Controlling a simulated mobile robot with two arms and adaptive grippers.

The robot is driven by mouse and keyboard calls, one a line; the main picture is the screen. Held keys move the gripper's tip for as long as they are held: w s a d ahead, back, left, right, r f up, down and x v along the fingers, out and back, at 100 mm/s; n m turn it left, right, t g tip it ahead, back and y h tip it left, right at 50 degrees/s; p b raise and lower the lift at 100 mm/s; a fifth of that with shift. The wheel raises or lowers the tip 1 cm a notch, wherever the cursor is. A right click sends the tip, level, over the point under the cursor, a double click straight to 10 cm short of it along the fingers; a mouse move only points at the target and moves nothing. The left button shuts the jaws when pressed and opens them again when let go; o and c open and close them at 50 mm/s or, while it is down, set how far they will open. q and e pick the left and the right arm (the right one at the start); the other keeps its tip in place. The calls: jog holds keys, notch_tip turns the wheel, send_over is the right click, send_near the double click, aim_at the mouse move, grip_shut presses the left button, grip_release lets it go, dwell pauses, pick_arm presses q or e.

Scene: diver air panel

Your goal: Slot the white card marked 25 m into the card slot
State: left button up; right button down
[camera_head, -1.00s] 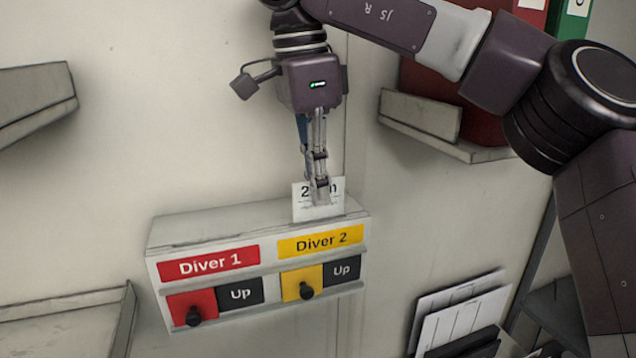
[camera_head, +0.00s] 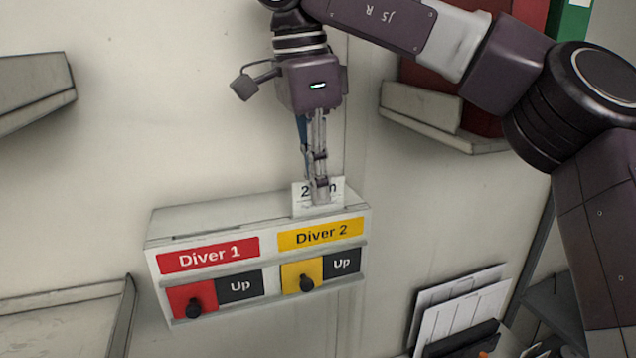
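The white card (camera_head: 302,206) marked 25 m stands upright at the top of the panel box (camera_head: 218,218), above the yellow Diver 2 label. Its lower edge meets the box top near the front edge; it appears to be in the slot there, though the slot itself is hidden by the card. My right gripper (camera_head: 320,190) points down, its fingers shut on the card and covering the middle of its marking. A thin dark slot line (camera_head: 205,236) shows on the box top above the red Diver 1 label. My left gripper is not in view.
Below the labels are a red slider (camera_head: 193,302) and a yellow slider (camera_head: 303,277) with black knobs, each beside an "Up" plate. Shelves jut out at left (camera_head: 35,95) and right (camera_head: 440,130). Papers in a holder (camera_head: 465,310) stand lower right.

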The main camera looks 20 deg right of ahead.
jog(key=shift+f, duration=0.5)
jog(key=c, duration=2.7)
grip_release()
jog(key=o, duration=0.6)
jog(key=shift+r, duration=0.1)
jog(key=r, duration=0.5)
jog(key=a+r, duration=0.1)
jog(key=r, duration=0.1)
jog(key=shift+r, duration=0.15)
